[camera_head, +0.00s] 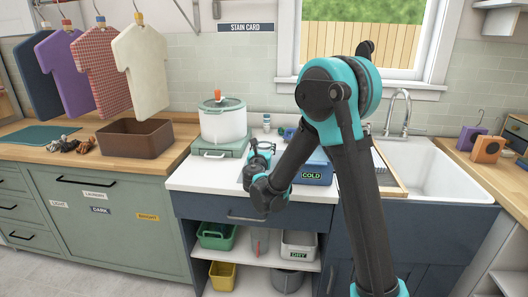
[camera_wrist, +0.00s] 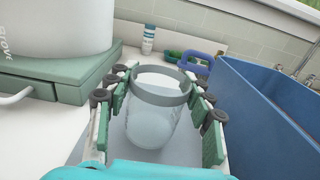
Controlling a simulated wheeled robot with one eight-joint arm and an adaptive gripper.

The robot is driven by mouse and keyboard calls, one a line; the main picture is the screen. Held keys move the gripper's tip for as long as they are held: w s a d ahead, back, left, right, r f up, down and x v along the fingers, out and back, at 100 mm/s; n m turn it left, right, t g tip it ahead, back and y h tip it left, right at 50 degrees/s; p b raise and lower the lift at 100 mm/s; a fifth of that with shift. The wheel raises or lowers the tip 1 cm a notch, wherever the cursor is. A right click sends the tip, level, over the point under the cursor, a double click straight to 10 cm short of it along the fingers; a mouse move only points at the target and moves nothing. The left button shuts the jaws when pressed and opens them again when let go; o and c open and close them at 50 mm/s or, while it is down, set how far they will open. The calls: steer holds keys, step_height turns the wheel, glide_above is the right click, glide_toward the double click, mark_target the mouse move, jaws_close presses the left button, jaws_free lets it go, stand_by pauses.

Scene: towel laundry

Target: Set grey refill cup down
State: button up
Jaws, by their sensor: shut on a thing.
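The grey refill cup (camera_wrist: 152,126) is a clear, rounded cup with a grey band around its rim. It shows upright or nearly so in the wrist view. My gripper (camera_wrist: 160,80) is shut on it, with green-padded fingers on both sides. In the head view my gripper (camera_head: 262,150) is over the white counter (camera_head: 212,174), between the white dispenser and the blue bin. The cup is mostly hidden there by my gripper and arm. I cannot tell whether its base touches the counter.
The white dispenser (camera_head: 223,122) stands on a green base (camera_head: 219,148) at left. A blue bin labelled COLD (camera_head: 318,172) is close at right. A small white bottle (camera_wrist: 148,39) and a green item (camera_wrist: 172,56) are behind the cup. The sink (camera_head: 440,172) is farther right.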

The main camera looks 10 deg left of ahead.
step_height(320, 180, up, 18)
stand_by(0.3)
